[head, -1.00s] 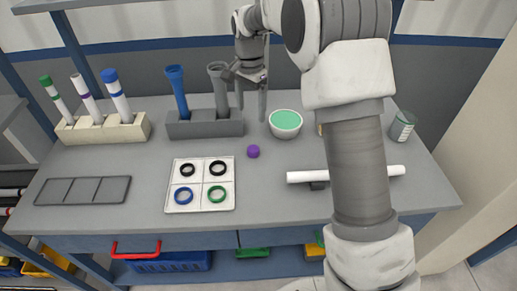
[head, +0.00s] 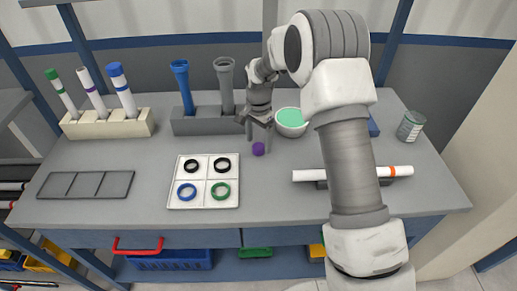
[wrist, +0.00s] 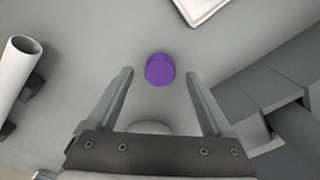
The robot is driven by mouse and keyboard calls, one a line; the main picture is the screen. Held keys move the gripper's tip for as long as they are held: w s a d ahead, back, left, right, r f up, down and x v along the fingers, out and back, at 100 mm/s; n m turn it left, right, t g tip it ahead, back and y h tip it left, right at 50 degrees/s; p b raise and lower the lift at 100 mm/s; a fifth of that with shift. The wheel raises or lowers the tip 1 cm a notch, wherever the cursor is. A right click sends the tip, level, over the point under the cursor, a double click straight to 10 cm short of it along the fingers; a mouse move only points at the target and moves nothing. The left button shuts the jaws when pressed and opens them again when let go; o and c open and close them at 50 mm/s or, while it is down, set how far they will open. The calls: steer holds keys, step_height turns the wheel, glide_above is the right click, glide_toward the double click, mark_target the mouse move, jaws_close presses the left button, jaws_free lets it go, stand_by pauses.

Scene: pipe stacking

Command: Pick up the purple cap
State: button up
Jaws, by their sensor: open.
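The purple cap (head: 258,149) stands on the grey table, between the white ring tray and the white pipe. In the wrist view the purple cap (wrist: 160,69) lies just beyond the fingertips, centred between them and apart from both. My gripper (head: 259,134) points down, just above and behind the cap in the head view. Its two fingers also show in the wrist view (wrist: 160,72), spread wide with nothing held between them.
A grey holder (head: 208,126) with a blue and a grey pipe stands left of my gripper. A bowl with a green inside (head: 291,121) is close on the right. The white tray (head: 202,203) holds several rings. A white pipe (head: 308,175) lies at right.

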steer(key=shift+f, duration=0.7)
steer(key=shift+c, duration=0.3)
jaws_close()
steer(key=shift+r, duration=0.15)
